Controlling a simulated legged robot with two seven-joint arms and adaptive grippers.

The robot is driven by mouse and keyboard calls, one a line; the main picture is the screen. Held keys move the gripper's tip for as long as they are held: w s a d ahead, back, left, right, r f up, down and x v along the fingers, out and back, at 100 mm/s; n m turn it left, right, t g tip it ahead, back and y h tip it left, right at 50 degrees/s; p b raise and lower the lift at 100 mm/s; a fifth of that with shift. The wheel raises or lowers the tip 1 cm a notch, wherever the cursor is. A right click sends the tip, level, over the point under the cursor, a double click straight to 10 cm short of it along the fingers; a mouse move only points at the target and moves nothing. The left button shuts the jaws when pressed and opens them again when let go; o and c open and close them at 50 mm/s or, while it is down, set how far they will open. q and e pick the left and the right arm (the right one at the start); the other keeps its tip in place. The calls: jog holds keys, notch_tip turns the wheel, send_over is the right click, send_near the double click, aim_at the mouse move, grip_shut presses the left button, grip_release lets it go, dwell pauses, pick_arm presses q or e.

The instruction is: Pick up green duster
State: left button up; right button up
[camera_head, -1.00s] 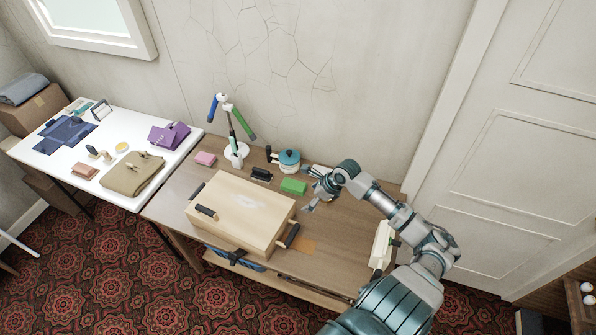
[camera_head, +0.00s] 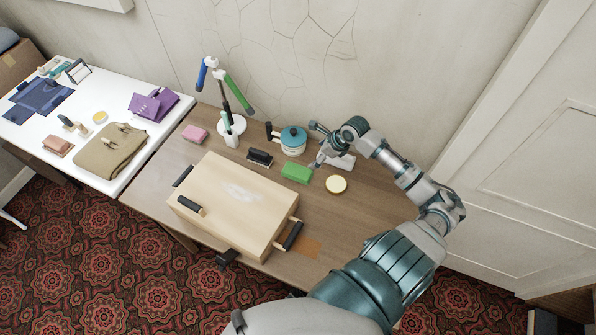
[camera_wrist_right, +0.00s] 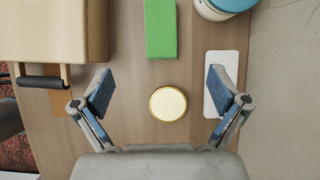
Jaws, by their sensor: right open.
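The green duster (camera_head: 296,173) is a small green block lying on the wooden table, right of the wooden box and in front of the teal-lidded pot. In the right wrist view the green duster (camera_wrist_right: 160,28) is at the top centre, beyond my fingertips. My right gripper (camera_head: 318,146) is above the table just right of the duster. In the right wrist view my right gripper (camera_wrist_right: 161,90) is open and empty, its fingers wide apart, with a round cream-topped disc between and below them. My left gripper is not in view.
The wooden box (camera_head: 232,200) fills the table's left front. The teal-lidded pot (camera_head: 293,138), a dark-handled stamp (camera_head: 260,157) and a stand with blue and green arms (camera_head: 230,122) are behind. The cream disc (camera_head: 336,184) and a white flat piece (camera_wrist_right: 221,84) lie near my gripper.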

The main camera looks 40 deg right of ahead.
jog(key=b, duration=0.1)
send_near(298, 171)
jog(key=w+f, duration=0.1)
jog(key=f, duration=0.1)
jog(key=w+f, duration=0.1)
jog(key=f, duration=0.1)
jog(key=shift+w+d, duration=0.3)
jog(key=shift+w, duration=0.05)
jog(key=shift+w+a+f, duration=0.15)
jog(key=shift+f, duration=0.1)
jog(key=shift+w+a+f, duration=0.1)
jog(key=shift+a, duration=0.2)
jog(key=a+f, duration=0.1)
jog(key=w+a+f+b, duration=0.1)
jog(key=f, duration=0.1)
jog(key=shift+w+a+f, duration=0.25)
jog(key=shift+a+f, duration=0.05)
jog(key=shift+w+f, duration=0.1)
jog(key=shift+f, duration=0.1)
jog(key=shift+d+f, duration=0.25)
jog(key=shift+d, duration=0.45)
jog(key=shift+a+r, duration=0.1)
jog(key=shift+a, duration=0.3)
jog(key=shift+a+p, duration=0.2)
jog(key=shift+p, duration=0.1)
jog(key=shift+d+f, duration=0.25)
jog(key=shift+d, duration=0.15)
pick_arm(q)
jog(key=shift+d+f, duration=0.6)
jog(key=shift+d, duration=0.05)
